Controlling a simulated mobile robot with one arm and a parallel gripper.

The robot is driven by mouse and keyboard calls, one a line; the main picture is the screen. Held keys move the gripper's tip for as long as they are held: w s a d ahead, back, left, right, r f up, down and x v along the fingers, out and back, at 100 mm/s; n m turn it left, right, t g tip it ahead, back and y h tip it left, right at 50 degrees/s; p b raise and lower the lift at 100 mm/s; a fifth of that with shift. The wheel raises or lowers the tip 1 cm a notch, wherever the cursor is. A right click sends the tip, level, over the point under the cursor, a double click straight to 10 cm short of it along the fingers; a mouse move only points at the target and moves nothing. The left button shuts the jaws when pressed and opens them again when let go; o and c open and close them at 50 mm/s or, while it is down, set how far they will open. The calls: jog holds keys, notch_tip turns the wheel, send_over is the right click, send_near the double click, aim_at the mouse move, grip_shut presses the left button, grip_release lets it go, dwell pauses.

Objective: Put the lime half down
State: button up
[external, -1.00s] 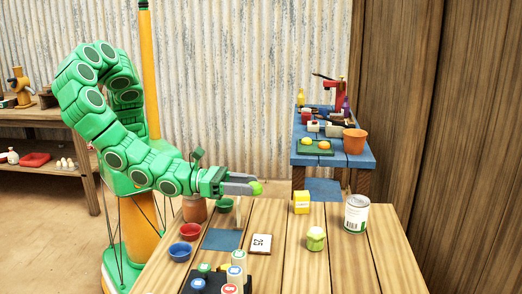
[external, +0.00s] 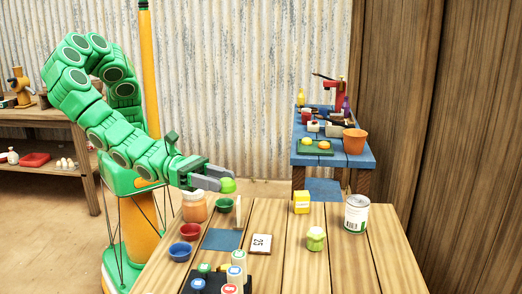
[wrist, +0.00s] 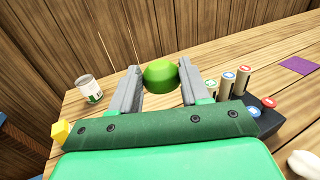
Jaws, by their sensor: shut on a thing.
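The green lime half (external: 228,185) is held at the tips of my gripper (external: 222,183), above the far left part of the wooden table (external: 290,250). In the wrist view the lime half (wrist: 161,73) sits between the two grey fingers of my gripper (wrist: 160,76), its rounded green side showing. The gripper is shut on it. In the external view it appears raised clear of the table top; its cut face is hidden.
Near the gripper stand an orange-brown jar (external: 194,208), a red bowl (external: 190,231), a blue bowl (external: 180,251) and a blue mat (external: 222,239). A number card (external: 261,244), yellow box (external: 301,203), pale green item (external: 316,238) and can (external: 356,214) stand farther right.

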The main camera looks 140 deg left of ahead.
aim_at(228, 179)
jog(key=shift+m+t+h, duration=0.3)
jog(key=shift+m+h, duration=0.4)
jog(key=shift+h, duration=0.2)
jog(key=r, duration=0.8)
jog(key=shift+w+a+r, duration=0.25)
jog(key=shift+w+r, duration=0.05)
jog(key=shift+w, duration=0.05)
jog(key=shift+m+h, duration=0.5)
jog(key=shift+h, duration=0.2)
jog(key=f, duration=0.2)
jog(key=w+f, duration=0.2)
jog(key=f, duration=0.1)
jog(key=shift+w+a+f, duration=0.1)
jog(key=shift+a+f, duration=0.25)
notch_tip(228, 179, down, 10)
jog(key=w+m+h, duration=0.1)
jog(key=m+h, duration=0.1)
jog(key=h, duration=0.1)
jog(key=shift+d+t+h, duration=0.4)
jog(key=shift+d, duration=0.05)
